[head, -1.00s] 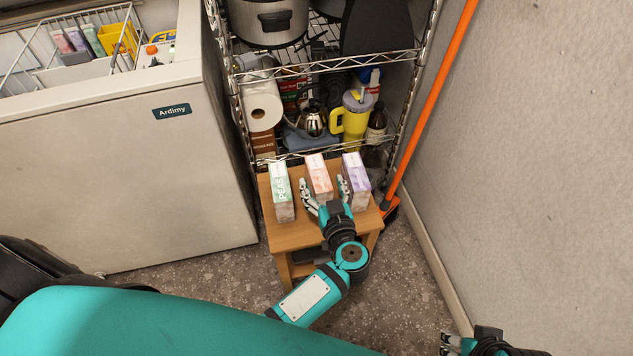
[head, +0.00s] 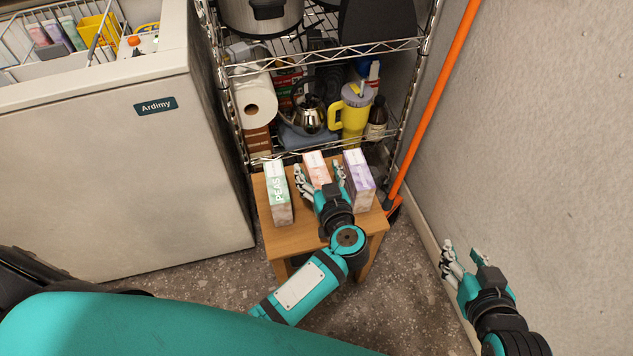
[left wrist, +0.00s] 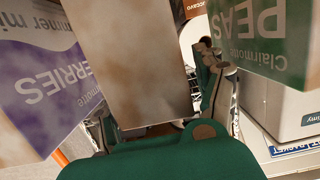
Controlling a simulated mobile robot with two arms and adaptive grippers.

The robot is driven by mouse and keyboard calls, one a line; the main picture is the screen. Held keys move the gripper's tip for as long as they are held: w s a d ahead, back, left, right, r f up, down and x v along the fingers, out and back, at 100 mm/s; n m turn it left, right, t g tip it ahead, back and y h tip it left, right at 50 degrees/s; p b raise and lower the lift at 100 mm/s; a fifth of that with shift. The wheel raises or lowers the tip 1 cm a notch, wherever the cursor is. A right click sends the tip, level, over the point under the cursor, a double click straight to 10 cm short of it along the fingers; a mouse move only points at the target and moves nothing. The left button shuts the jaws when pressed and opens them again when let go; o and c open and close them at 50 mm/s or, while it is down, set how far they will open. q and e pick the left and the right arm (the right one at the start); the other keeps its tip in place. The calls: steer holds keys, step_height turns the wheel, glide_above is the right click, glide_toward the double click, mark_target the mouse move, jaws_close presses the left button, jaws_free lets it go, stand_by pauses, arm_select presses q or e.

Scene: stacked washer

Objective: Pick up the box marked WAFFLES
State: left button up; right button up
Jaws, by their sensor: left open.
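The middle pink-and-white box (head: 317,169) stands upright on a small wooden table (head: 290,239); its name is not readable. In the left wrist view its blank, mottled side (left wrist: 125,65) is straight ahead. My left gripper (head: 320,177) is open, with one finger on each side of this box, in the gaps to its neighbours. I cannot tell whether the fingers touch it. A green box marked PEAS (head: 279,192) stands to the left, and a purple box (head: 358,180), lettered "...RRIES" in the left wrist view (left wrist: 40,85), stands to the right. My right gripper (head: 468,258) is open and empty near the right wall.
A wire shelf (head: 325,60) with a paper roll, kettle and yellow tumbler stands right behind the table. A white chest freezer (head: 100,180) is at the left. An orange pole (head: 432,100) leans at the right by the wall (head: 550,130).

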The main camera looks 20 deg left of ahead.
arm_select(q)
steer(key=shift+w, duration=0.1)
jaws_close()
stand_by(0.6)
